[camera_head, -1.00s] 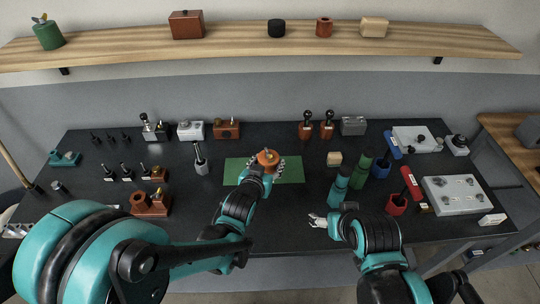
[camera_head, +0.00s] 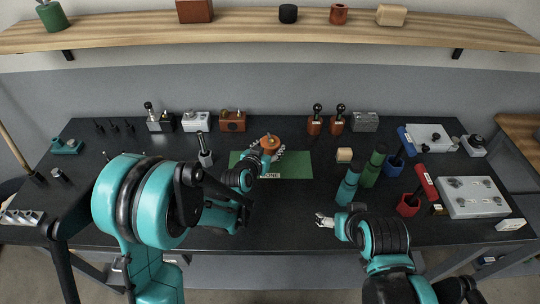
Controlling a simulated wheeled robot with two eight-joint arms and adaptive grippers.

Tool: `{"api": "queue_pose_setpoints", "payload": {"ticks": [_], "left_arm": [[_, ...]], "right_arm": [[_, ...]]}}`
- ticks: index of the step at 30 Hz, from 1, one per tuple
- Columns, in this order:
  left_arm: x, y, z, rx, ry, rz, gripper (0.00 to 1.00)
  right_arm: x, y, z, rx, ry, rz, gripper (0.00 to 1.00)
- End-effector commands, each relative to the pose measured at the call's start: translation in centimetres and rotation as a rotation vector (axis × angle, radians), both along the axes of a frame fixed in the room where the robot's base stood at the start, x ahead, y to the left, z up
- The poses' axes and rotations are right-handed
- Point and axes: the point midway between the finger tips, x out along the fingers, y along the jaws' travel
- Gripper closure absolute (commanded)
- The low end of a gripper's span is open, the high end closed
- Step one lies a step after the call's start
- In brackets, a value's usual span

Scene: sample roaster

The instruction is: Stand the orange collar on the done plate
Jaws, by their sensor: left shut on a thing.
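The orange collar (camera_head: 270,141) is in my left gripper (camera_head: 269,152), over the back edge of the green done plate (camera_head: 297,166). The gripper is shut on it, and its fingers hide part of it. I cannot tell whether the collar touches the plate or is above it. My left wrist covers the plate's left middle. My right gripper (camera_head: 321,220) looks open and empty, low near the table's front edge, to the right of the plate.
A pale block (camera_head: 344,155), a teal bottle (camera_head: 348,184) and a green bottle (camera_head: 373,166) stand right of the plate. A grey holder (camera_head: 205,157) stands left of it. Red-brown blocks (camera_head: 314,126) with black knobs stand behind. The plate's right part is clear.

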Motion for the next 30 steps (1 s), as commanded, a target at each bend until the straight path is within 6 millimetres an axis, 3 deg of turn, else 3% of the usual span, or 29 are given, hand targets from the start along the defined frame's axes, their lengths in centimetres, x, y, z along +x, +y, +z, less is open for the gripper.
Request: {"api": "queue_pose_setpoints", "payload": {"ticks": [6, 17, 18, 20, 30], "left_arm": [[0.0, 0.0, -3.3, 0.000, -0.001, 0.001, 0.97], [0.0, 0.0, -3.5, 0.000, -0.001, 0.001, 0.97], [0.0, 0.0, -3.6, 0.001, 0.000, 0.000, 0.41], [0.0, 0.0, -3.5, 0.001, 0.000, 0.000, 0.25], [0.0, 0.0, -3.3, 0.001, 0.000, 0.000, 0.23]], "right_arm": [[0.0, 0.0, -1.8, 0.000, 0.000, 0.000, 0.23], [0.0, 0.0, -2.0, 0.000, 0.000, 0.000, 0.23], [0.0, 0.0, -2.1, 0.000, 0.000, 0.000, 0.23], [0.0, 0.0, -1.9, 0.000, 0.000, 0.000, 0.23], [0.0, 0.0, -1.8, 0.000, 0.000, 0.000, 0.23]]}}
